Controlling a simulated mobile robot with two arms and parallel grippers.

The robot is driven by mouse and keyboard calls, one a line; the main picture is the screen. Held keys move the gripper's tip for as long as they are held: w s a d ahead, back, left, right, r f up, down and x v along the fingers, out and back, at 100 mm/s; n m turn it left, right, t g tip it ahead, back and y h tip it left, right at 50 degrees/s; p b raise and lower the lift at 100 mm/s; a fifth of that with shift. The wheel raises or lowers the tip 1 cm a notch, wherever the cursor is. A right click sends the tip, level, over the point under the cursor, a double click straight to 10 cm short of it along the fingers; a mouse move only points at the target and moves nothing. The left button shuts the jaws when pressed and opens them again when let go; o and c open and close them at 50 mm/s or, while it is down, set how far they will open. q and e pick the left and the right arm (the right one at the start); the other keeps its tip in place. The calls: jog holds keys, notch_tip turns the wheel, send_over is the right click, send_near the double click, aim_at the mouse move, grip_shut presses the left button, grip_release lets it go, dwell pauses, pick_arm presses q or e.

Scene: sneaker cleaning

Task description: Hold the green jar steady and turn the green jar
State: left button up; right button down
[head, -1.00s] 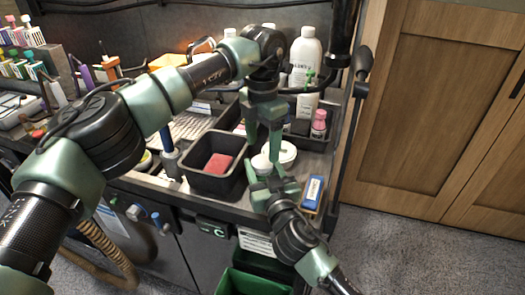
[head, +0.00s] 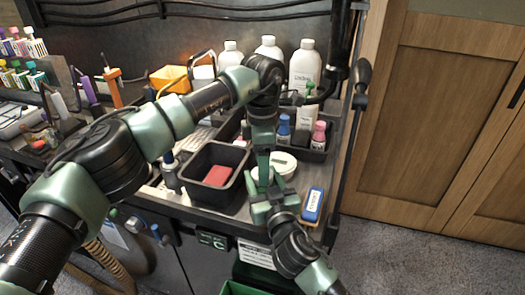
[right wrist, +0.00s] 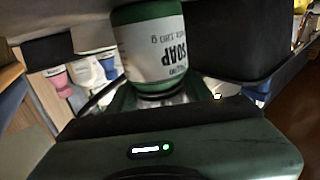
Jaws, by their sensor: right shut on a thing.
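The green jar (right wrist: 150,45) shows in the right wrist view, with a green end and a white label reading SOAP, upside down in the picture. My right gripper is shut on it; in the head view the gripper (head: 270,196) is low at the bench's front edge. My left gripper (head: 263,178) points down from above, directly over the right gripper. In the head view the two grippers overlap and hide the jar. Whether the left fingers touch the jar or are closed cannot be told.
A white-lidded tub (head: 285,162) stands just behind the grippers. A black bin (head: 190,180) with a red sponge (head: 217,175) is to the left. A blue-and-white block (head: 313,203) lies to the right.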

pick_arm(q)
jog(key=shift+f, duration=0.9)
pick_arm(e)
jog(key=shift+f, duration=0.35)
pick_arm(q)
grip_shut()
jog(key=n, duration=0.7)
jog(key=shift+s, duration=0.1)
